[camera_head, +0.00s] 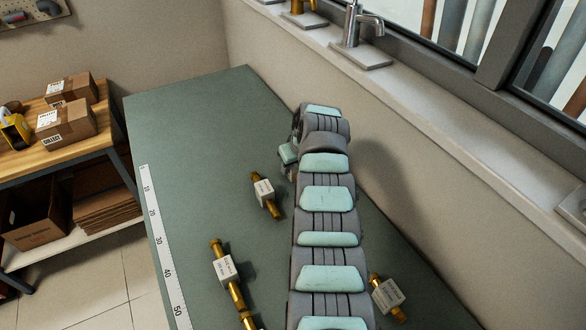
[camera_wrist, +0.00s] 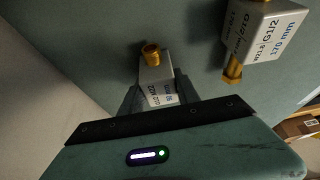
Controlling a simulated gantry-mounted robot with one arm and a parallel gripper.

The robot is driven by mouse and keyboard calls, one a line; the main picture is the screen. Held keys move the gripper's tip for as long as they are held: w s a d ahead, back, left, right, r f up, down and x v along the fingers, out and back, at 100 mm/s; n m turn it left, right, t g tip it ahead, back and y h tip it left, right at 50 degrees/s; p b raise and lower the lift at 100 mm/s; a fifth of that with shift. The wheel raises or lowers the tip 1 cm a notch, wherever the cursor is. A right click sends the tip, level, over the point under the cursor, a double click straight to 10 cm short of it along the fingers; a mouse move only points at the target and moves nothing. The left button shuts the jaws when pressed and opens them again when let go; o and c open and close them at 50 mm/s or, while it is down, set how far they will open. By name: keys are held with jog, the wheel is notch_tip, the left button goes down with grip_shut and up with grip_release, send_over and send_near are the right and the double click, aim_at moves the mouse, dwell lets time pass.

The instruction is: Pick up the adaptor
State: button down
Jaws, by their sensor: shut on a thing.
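My gripper (camera_wrist: 156,92) is shut on an adaptor (camera_wrist: 158,73), a pale block with a printed label and a round brass end (camera_wrist: 150,53) pointing away from the palm. The fingers sit on both sides of the block. Whether it touches the bench is hard to tell. A second adaptor (camera_wrist: 262,30), labelled G1/2 and 170 mm, is at the upper right of the wrist view, apart from the gripper. In the head view, similar brass adaptors with labelled blocks lie at centre (camera_head: 263,190), lower left (camera_head: 223,267) and lower right (camera_head: 388,292).
The green bench top (camera_head: 190,125) is clear at its far left. A ruler strip (camera_head: 160,240) runs along its left edge. A wall and window sill with a tap (camera_head: 352,28) border the right. A wooden shelf (camera_head: 85,140) with boxes stands at left.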

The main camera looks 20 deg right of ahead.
jog(key=shift+r, duration=0.15)
notch_tip(320, 180, up, 28)
jog(key=p, duration=1.3)
